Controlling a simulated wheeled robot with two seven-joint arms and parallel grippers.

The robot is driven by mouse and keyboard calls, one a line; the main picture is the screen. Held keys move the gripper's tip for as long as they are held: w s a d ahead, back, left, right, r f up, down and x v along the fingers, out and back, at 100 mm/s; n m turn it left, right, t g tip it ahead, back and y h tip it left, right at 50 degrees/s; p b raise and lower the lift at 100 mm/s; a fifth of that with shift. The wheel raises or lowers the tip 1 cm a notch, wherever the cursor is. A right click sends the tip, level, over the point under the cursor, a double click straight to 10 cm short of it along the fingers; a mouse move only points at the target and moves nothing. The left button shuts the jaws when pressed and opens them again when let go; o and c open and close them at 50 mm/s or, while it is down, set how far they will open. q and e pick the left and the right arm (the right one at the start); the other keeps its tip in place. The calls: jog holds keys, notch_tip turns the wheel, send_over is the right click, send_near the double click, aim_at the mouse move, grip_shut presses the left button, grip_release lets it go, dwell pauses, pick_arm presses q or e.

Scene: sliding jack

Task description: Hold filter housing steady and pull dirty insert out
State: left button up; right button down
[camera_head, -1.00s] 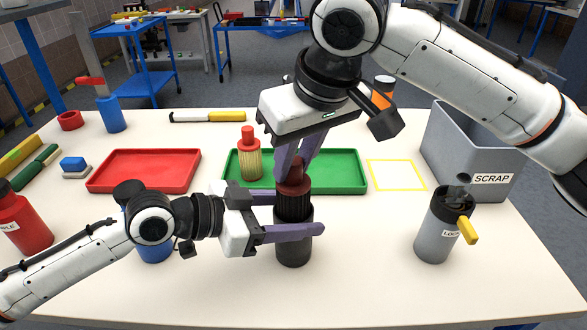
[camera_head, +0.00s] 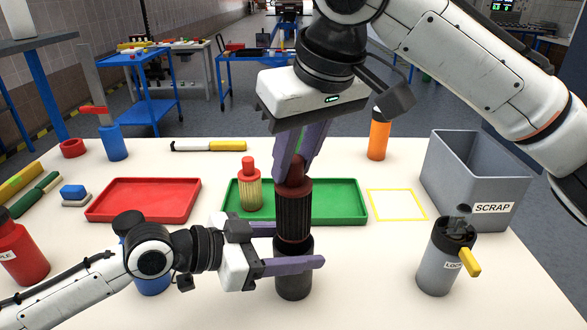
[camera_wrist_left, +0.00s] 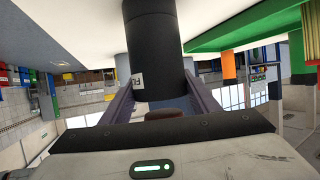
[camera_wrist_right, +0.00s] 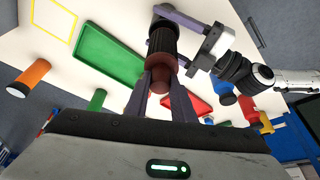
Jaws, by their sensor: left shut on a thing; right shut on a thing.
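The black filter housing (camera_head: 294,286) stands upright on the white table, below the green tray's front edge in the head view. My left gripper (camera_head: 298,252) is shut around its upper part; the housing also fills the middle of the left wrist view (camera_wrist_left: 152,45). The dirty insert (camera_head: 294,215), dark and ribbed with a brown-red cap, stands upright above the housing, in line with it. My right gripper (camera_head: 296,170) is shut on its cap from above; the insert also shows in the right wrist view (camera_wrist_right: 162,42). I cannot tell whether its lower end is still inside the housing.
A cream insert with a red cap (camera_head: 249,188) stands in the green tray (camera_head: 345,205). A grey SCRAP bin (camera_head: 470,185) is at the right, behind a grey lock canister (camera_head: 440,262). A yellow outlined square (camera_head: 397,204) is empty. A red tray (camera_head: 143,200) lies left.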

jog(key=shift+r, duration=0.25)
pick_arm(q)
jog(key=o, duration=1.3)
jog(key=shift+c, duration=0.2)
